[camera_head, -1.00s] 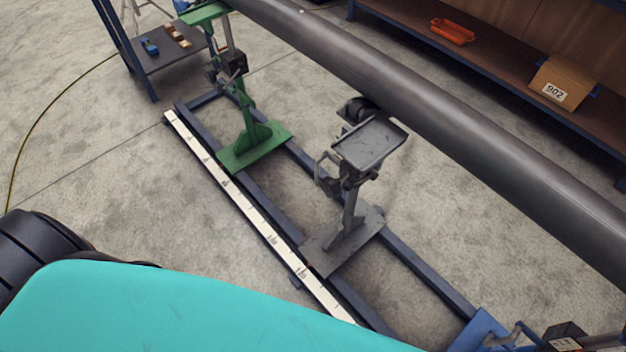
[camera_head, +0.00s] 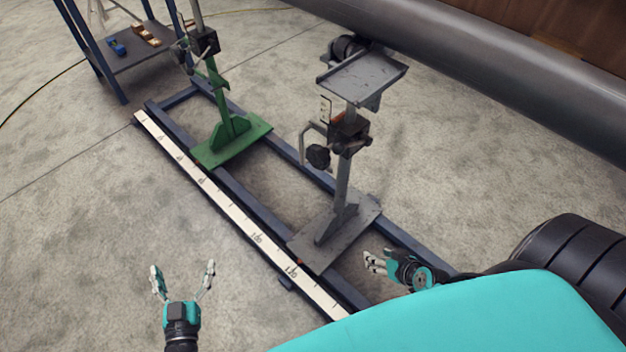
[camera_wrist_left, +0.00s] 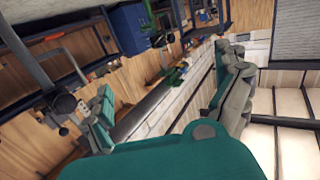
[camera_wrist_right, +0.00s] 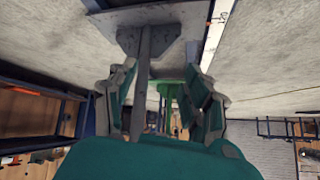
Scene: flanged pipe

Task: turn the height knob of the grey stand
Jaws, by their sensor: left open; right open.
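The grey stand (camera_head: 343,190) stands upright on the floor rails, with a flat tray top (camera_head: 361,77). A dark knob (camera_head: 318,156) sticks out from its clamp block, on the left side of the post. My left gripper (camera_head: 183,269) is open and empty, left of the rails and well apart from the stand. My right gripper (camera_head: 368,262) is open beside the stand's base plate, below the knob. In the right wrist view the grey post (camera_wrist_right: 141,80) shows between the open fingers, apparently beyond them. In the left wrist view nothing sits between the fingers (camera_wrist_left: 170,88).
A green stand (camera_head: 228,125) stands further along the rails. A white measuring strip (camera_head: 232,208) runs along their near side. A large dark pipe (camera_head: 480,65) crosses behind the grey stand. A shelf (camera_head: 130,65) with small parts stands at the back left. The floor at left is clear.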

